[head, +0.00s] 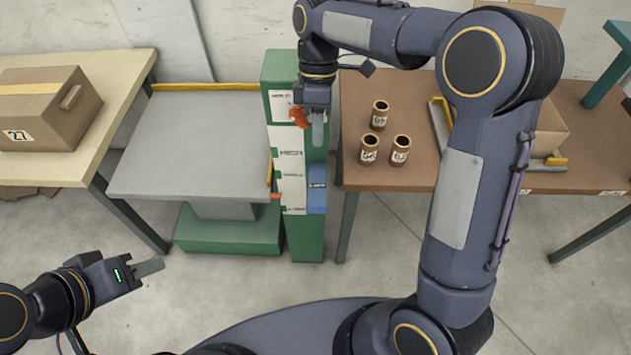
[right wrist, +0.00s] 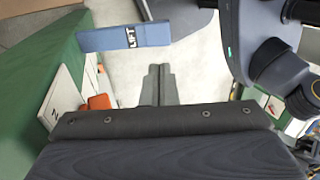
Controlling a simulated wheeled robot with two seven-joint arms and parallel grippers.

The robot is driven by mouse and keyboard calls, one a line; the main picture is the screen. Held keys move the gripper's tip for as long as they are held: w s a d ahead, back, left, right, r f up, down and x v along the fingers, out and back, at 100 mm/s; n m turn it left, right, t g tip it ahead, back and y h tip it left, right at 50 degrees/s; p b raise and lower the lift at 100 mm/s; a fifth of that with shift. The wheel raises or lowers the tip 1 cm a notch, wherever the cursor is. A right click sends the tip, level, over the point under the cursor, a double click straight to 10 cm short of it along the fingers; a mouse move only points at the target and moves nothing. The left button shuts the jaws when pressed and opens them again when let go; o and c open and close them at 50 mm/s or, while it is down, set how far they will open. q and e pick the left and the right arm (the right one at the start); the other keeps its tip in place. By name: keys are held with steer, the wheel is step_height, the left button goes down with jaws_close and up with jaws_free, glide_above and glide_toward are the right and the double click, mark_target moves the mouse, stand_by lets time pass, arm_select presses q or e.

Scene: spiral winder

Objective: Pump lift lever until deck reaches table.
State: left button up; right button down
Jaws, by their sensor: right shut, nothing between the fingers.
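The grey lift deck (head: 200,145) sits level beside the green column (head: 307,235), over a green base. Its surface looks lower than the beige table (head: 115,80) at its left. The blue lift lever (head: 317,197) is on the column's front; in the right wrist view it is a blue bar marked LIFT (right wrist: 160,35). My right gripper (head: 319,140) points down in front of the column, above the lever. Its fingers (right wrist: 158,75) are shut and empty, apart from the bar. My left gripper (head: 152,267) hangs low at the left, away from the lift; its finger gap cannot be made out.
A cardboard box (head: 45,110) stands on the beige table. A brown table (head: 400,180) at the right holds several brown rolls (head: 400,150) and a carton partly hidden by my right arm. An orange part (head: 298,117) is on the column near my right gripper. Floor in front is clear.

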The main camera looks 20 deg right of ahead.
mark_target(317, 200)
steer(key=shift+w, duration=0.1)
stand_by(0.3)
steer(key=p+x, duration=0.1)
steer(key=x, duration=1.3)
